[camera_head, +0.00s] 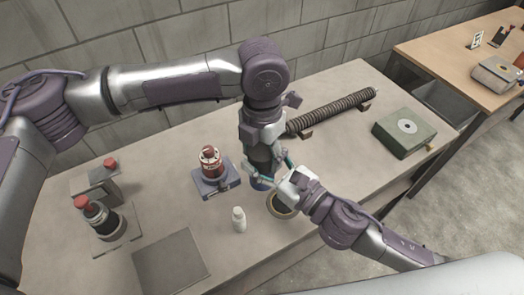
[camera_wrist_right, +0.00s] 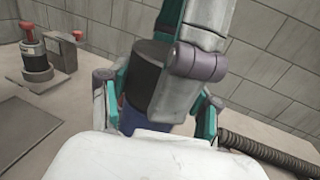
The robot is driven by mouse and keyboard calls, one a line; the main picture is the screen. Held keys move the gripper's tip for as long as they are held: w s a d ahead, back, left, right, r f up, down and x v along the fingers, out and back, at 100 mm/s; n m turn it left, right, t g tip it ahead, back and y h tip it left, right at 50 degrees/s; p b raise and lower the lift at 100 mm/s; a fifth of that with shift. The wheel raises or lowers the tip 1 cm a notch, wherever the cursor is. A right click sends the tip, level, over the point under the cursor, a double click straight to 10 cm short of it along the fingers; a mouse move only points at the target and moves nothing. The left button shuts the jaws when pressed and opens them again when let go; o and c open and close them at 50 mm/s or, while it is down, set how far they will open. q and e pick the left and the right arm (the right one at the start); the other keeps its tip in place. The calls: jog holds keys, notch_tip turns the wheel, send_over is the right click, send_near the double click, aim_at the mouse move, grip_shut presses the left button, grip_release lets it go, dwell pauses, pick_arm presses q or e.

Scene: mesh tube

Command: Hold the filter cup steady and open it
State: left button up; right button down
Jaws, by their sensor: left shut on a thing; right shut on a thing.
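The filter cup is a dark cylinder with a blue lower part (camera_head: 262,184), near the middle of the table in the head view. My left gripper (camera_head: 264,156) comes down from above and is shut on its upper part. My right gripper (camera_head: 279,172) reaches in from the right and is shut on the cup lower down. In the right wrist view the cup (camera_wrist_right: 146,84) shows a black side and a grey top, with blue below. A finger of my left gripper covers its right side there. The grippers hide much of the cup, including its base.
A tan ring (camera_head: 281,206) lies beside the cup, partly under my right gripper. A small white bottle (camera_head: 239,220) and a red-topped device (camera_head: 210,162) stand to the left. A ribbed tube (camera_head: 330,110) lies behind; a green box (camera_head: 404,132) sits right.

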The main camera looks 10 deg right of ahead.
pick_arm(q)
jog(key=shift+n, duration=1.7)
jog(key=shift+c, duration=0.3)
jog(key=o, duration=1.3)
jog(key=shift+r, duration=2.3)
